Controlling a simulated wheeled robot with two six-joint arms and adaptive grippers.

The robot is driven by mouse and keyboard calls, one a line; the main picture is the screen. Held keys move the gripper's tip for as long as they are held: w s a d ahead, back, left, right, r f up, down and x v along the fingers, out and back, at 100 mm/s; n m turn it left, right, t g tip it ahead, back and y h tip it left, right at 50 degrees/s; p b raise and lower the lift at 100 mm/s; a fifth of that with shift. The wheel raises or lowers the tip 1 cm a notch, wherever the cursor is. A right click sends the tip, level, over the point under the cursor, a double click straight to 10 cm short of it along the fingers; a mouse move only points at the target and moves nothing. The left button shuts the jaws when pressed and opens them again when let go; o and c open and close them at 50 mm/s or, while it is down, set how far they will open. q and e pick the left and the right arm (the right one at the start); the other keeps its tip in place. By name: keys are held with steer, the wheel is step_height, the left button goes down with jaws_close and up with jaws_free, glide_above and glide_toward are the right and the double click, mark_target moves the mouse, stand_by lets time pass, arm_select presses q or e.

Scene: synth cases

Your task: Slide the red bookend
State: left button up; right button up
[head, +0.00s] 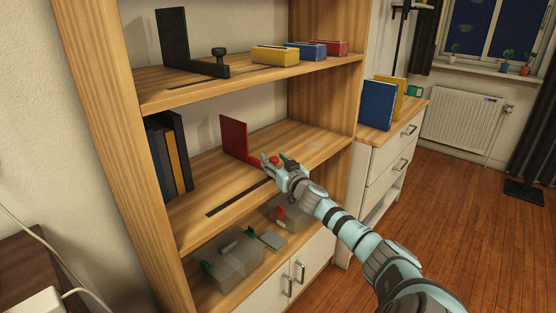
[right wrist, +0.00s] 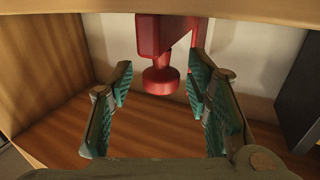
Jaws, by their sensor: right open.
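The red bookend (head: 234,138) stands upright on the middle shelf, with a low foot toward the shelf front. Its red knob (right wrist: 161,80) shows in the right wrist view between my open fingers. I cannot tell whether either finger touches it. My right gripper (head: 271,162) reaches in from the lower right and partly hides the foot and knob. In the right wrist view my right gripper (right wrist: 158,76) has its teal-padded fingers apart, one on each side of the knob. My left gripper is not in view.
Dark and tan books (head: 168,155) lean at the shelf's left end, with bare shelf before the bookend. A dark slot (head: 238,198) runs along the shelf.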

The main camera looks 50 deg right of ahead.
steer(key=v, duration=0.6)
steer(key=shift+s, duration=0.3)
steer(key=shift+s+a+r, duration=0.1)
steer(key=shift+s+a, duration=0.05)
steer(key=shift+a, duration=0.1)
